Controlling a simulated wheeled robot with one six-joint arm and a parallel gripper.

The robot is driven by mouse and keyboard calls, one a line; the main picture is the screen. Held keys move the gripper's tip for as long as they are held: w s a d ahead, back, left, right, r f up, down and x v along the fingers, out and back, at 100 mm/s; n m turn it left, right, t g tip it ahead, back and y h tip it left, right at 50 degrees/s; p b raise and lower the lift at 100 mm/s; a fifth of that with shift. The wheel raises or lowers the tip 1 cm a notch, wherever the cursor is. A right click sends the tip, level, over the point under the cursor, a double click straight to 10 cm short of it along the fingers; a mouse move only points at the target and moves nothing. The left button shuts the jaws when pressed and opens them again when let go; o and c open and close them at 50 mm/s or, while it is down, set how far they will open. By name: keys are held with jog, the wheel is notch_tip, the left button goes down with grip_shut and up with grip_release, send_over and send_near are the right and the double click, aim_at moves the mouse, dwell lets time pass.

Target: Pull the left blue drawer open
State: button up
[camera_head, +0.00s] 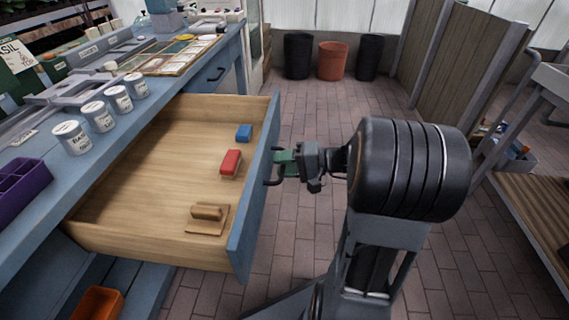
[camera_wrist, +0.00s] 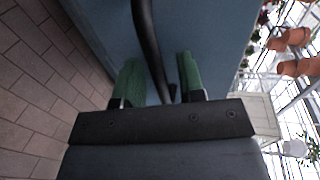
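The left blue drawer (camera_head: 258,200) stands pulled far out from the blue bench. Its wooden inside holds a blue block, a red block and a brown wooden piece. Its dark bar handle (camera_head: 274,170) is on the outer face. My gripper (camera_head: 283,163) is at this handle, reaching in from the right. In the wrist view the handle (camera_wrist: 148,35) runs between the green fingers of my gripper (camera_wrist: 157,78). The fingers are apart, with a visible gap on each side of the handle. The blue drawer face fills the middle of that view.
The bench top (camera_head: 110,150) carries several white jars and a purple tray (camera_head: 22,188). A second blue drawer (camera_head: 212,78) farther back looks closed. An orange bin (camera_head: 97,303) sits below. Pots (camera_head: 332,62) stand at the back wall. A wooden bench (camera_head: 530,210) is at right. Brick floor between is clear.

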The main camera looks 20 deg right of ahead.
jog(key=p+v, duration=0.3)
jog(key=v, duration=1)
jog(key=shift+s+d+p, duration=0.25)
jog(key=shift+d+p, duration=0.1)
jog(key=shift+r, duration=0.1)
